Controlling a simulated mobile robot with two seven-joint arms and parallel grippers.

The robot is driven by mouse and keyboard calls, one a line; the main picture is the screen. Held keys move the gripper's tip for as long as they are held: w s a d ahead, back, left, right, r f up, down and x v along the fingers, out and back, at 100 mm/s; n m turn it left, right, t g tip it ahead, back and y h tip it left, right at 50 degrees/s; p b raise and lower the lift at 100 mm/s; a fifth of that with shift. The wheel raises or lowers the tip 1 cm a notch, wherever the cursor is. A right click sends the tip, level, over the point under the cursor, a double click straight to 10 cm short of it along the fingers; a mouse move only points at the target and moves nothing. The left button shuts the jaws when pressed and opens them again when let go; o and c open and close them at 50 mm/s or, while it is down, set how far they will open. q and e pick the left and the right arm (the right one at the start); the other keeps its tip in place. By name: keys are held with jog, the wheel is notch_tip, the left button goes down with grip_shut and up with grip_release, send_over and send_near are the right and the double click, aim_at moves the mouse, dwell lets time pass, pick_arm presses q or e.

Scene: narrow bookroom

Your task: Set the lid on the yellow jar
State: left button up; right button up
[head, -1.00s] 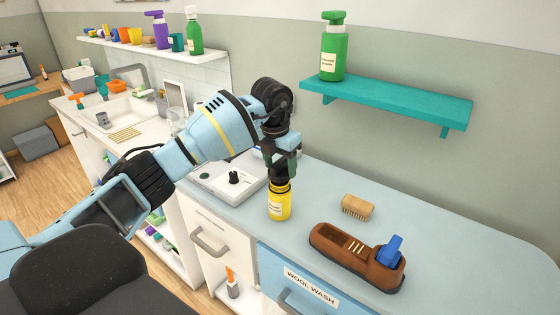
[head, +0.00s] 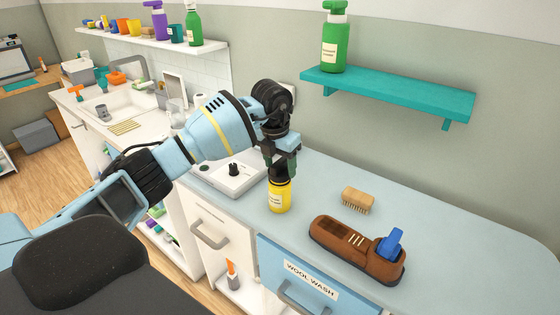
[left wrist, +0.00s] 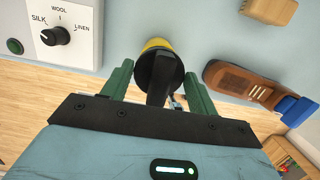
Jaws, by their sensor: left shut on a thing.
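The yellow jar (head: 279,198) stands upright on the blue-grey counter, with a pale label on its front. My left gripper (head: 282,164) is directly above it, pointing down, its green fingers shut on the black lid (head: 279,176). The lid is at the jar's mouth, and I cannot tell if it is fully seated. In the left wrist view the lid (left wrist: 158,70) lies between the fingers and covers most of the jar (left wrist: 157,44), leaving a yellow edge. My right gripper is not in view.
Right of the jar are a wooden brush (head: 357,198) and a brown shoe-shaped holder (head: 340,236) with a blue item. A control panel with a black knob (head: 233,169) is left of the jar. A teal shelf (head: 400,96) with a green pump bottle (head: 334,42) hangs behind.

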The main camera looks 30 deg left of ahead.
pick_arm(q)
jog(key=shift+f, duration=0.25)
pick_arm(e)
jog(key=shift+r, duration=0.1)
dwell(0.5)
pick_arm(q)
jog(key=o, duration=1.4)
jog(key=shift+c, duration=0.2)
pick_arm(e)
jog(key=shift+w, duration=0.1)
pick_arm(q)
jog(key=shift+s+r+p, duration=0.2)
jog(key=shift+r+p, duration=0.35)
jog(key=shift+r, duration=0.9)
jog(key=shift+s+r, duration=0.15)
jog(key=shift+r, duration=0.8)
jog(key=shift+s+r, duration=0.2)
jog(key=shift+r, duration=1.05)
jog(key=shift+s+r, duration=0.2)
jog(key=shift+r, duration=1)
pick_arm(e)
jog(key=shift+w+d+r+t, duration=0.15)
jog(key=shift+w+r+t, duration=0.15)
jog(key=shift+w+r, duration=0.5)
pick_arm(q)
jog(key=shift+a, duration=0.1)
